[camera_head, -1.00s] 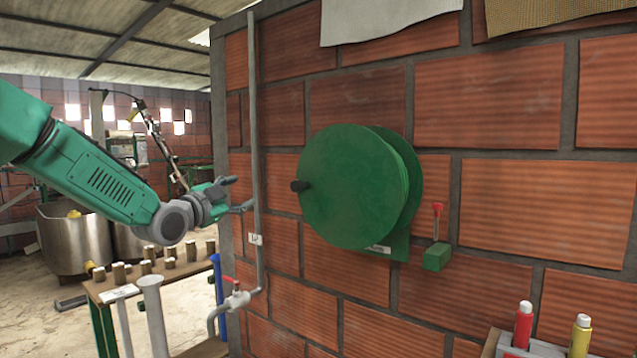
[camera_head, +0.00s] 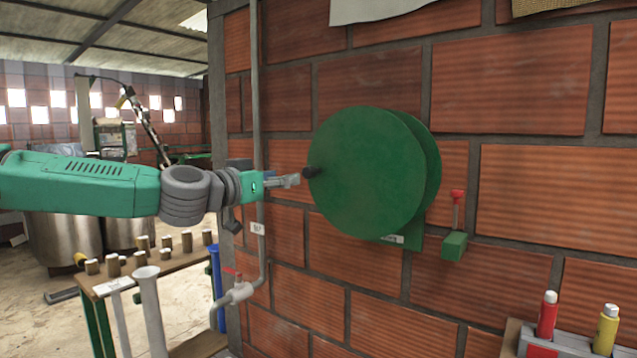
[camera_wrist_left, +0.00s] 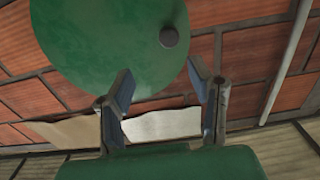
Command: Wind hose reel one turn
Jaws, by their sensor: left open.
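The green hose reel (camera_head: 365,170) is mounted on the brick wall, with its round disc facing me. Its dark knob handle (camera_head: 311,172) sticks out at the disc's left edge. My left gripper (camera_head: 294,180) is just left of the knob, pointing at it. In the left wrist view the gripper (camera_wrist_left: 160,82) is open, its two fingers spread and nothing between them. The disc (camera_wrist_left: 105,40) and the knob (camera_wrist_left: 169,37) show there beyond the fingertips, the knob ahead of the gap. Whether a finger touches the knob I cannot tell. My right gripper is not in view.
A grey pipe (camera_head: 257,120) runs down the wall behind my left gripper, with a red-handled valve (camera_head: 240,290) below. A green box with a red-knobbed lever (camera_head: 455,240) is right of the reel. A bench (camera_head: 150,275) stands lower left; bottles (camera_head: 547,315) stand lower right.

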